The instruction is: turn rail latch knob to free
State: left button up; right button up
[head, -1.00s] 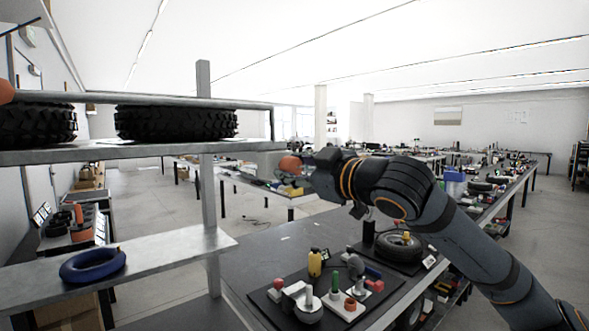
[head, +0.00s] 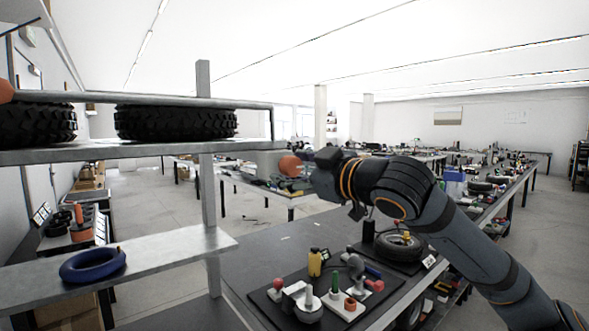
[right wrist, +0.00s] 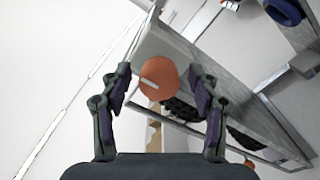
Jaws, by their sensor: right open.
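An orange round knob (head: 290,165) sits at the right end of the shelf's front rail (head: 190,102). In the right wrist view the knob (right wrist: 165,75) faces me and carries a short pale bar on its face, lying tilted. My right gripper (head: 309,168) is open just to the right of the knob. In the right wrist view its fingers (right wrist: 160,82) stand on either side of the knob in the picture, with visible gaps and no contact seen. My left gripper is not in view.
Black tyres (head: 176,122) lie on the upper shelf behind the rail. A second orange knob (head: 5,90) shows at the far left edge. A blue ring (head: 92,265) lies on the lower shelf. A dark bench (head: 270,245) with several parts stands below my right arm.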

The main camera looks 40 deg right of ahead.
jog(key=shift+r, duration=0.1)
jog(key=shift+d+r, duration=0.2)
jog(key=shift+r, duration=0.7)
jog(key=shift+a+r, duration=0.2)
jog(key=shift+r, duration=0.1)
notch_tip(320, 180, up, 7)
jog(key=shift+r, duration=0.2)
